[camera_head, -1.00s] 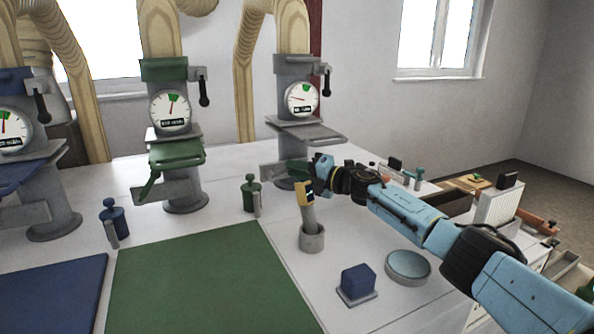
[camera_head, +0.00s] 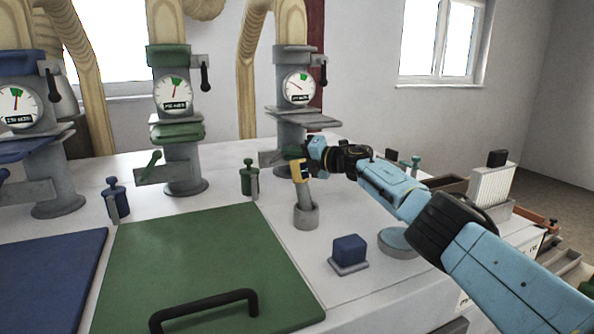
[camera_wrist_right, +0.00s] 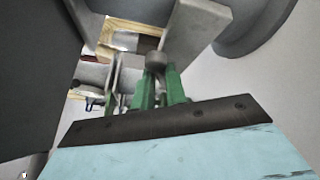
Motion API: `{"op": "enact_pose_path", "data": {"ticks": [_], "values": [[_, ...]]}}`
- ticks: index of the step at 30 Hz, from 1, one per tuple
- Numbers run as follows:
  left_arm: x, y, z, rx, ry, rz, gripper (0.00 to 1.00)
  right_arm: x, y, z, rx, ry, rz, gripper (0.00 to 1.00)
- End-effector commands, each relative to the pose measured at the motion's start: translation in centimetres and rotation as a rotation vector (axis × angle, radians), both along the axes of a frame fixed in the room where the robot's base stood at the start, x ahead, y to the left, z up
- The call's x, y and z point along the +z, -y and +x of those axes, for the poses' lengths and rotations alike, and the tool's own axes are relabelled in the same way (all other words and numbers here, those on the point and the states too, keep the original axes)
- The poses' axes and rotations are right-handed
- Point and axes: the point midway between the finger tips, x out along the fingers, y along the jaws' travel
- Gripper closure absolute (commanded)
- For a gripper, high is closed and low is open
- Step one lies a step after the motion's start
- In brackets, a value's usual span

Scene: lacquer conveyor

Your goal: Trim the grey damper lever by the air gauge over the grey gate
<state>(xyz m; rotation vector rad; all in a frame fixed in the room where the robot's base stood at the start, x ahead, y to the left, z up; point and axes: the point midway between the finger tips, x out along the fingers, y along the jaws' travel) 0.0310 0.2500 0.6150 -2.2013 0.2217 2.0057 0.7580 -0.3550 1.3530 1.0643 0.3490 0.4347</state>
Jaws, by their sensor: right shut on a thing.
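The grey gate (camera_head: 306,119) is a flat plate on the rightmost column. Most of the lever is hidden by the fingers. My left gripper is not in view.
A yellow-topped tool (camera_head: 299,172) stands in a grey cup (camera_head: 306,216) just below my right gripper. A green stamp-like bottle (camera_head: 249,180) is to its left, a blue block (camera_head: 349,250) in front. The green column (camera_head: 180,168) stands further left. A green mat (camera_head: 200,262) has a black handle.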

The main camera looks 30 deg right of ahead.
Motion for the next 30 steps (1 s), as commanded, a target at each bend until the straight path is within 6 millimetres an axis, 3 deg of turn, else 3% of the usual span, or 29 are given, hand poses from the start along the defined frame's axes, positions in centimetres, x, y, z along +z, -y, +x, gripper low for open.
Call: {"op": "enact_pose_path", "data": {"ticks": [1, 3, 7, 20, 21, 25, 30], "values": [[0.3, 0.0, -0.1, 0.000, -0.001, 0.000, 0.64, 1.4, 0.4, 0.4, -0.017, 0.006, -0.046, 1.00], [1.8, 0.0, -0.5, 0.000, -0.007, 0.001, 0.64, 1.9, 0.4, 0.3, -0.015, 0.000, -0.096, 1.00], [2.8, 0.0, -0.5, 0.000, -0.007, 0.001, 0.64, 2.2, 0.1, 0.3, -0.016, -0.002, -0.157, 1.00], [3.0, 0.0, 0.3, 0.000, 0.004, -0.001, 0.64, 2.2, 0.1, 0.3, -0.017, 0.000, -0.182, 1.00], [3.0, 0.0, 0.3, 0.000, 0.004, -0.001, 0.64, 2.2, 0.1, 0.3, -0.018, 0.001, -0.182, 0.83], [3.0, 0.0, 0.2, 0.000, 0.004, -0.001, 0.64, 2.1, 0.1, 0.3, -0.016, -0.001, -0.184, 0.66], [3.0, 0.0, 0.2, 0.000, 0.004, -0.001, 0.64, 1.8, -0.2, 0.3, -0.010, -0.005, -0.187, 0.65]]}}
